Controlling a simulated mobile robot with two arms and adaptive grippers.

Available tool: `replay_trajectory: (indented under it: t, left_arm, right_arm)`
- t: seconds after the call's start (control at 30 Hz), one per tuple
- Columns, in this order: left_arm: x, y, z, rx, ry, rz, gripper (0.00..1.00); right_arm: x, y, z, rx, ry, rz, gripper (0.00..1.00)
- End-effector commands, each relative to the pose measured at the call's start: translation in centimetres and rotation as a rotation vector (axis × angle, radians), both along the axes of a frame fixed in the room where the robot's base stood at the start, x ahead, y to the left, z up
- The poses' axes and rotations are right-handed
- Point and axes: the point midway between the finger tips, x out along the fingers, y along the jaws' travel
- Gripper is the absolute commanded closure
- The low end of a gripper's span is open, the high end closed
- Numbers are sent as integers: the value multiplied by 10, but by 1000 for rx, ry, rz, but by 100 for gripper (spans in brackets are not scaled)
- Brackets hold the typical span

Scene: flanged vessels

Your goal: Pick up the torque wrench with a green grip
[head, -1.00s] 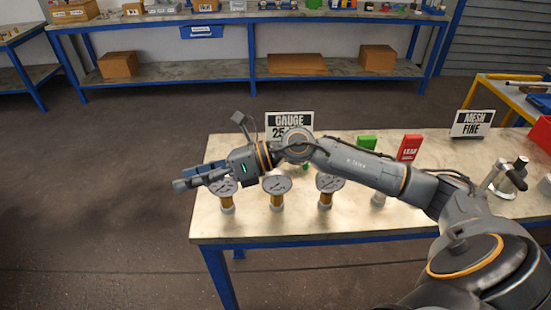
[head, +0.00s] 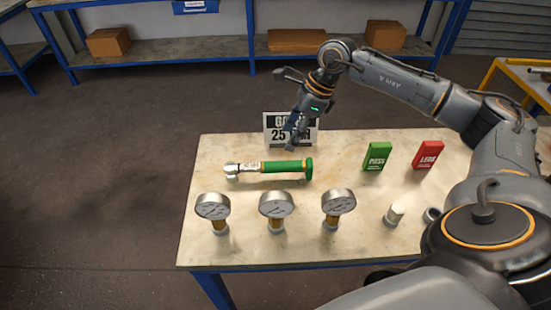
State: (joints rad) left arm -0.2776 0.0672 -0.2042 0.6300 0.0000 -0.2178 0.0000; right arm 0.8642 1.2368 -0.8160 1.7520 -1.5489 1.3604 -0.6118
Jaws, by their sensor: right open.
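The torque wrench (head: 272,168) lies flat on the table (head: 245,248), with its metal head at the left and its green grip (head: 287,167) to the right. My right gripper (head: 291,147) points down above the table, just behind the green grip in the picture, in front of the gauge sign. It is open and holds nothing. A gap shows between its fingertips and the wrench. My left gripper is not in view.
Three pressure gauges (head: 277,206) stand along the table's front. A gauge sign (head: 276,128) stands behind the wrench. A green PASS block (head: 377,157), a red LEAK block (head: 428,156) and a pale cylinder (head: 394,214) stand to the right. Bare tabletop lies left of the wrench.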

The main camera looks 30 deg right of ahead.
Motion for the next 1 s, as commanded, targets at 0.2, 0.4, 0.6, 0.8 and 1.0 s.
replay_trajectory:
  t: [0.2,0.4,0.6,0.8,1.0]
  left_arm:
    - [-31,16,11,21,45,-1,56]
    - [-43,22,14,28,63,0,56]
    - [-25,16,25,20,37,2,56]
    - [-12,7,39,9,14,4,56]
    - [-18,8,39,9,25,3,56]
  right_arm:
    - [8,16,-39,4,4,2,43]
    - [13,23,-63,4,1,0,43]
    - [16,25,-77,3,4,1,43]
    - [22,30,-107,6,1,1,43]
    - [25,32,-118,3,-1,1,43]
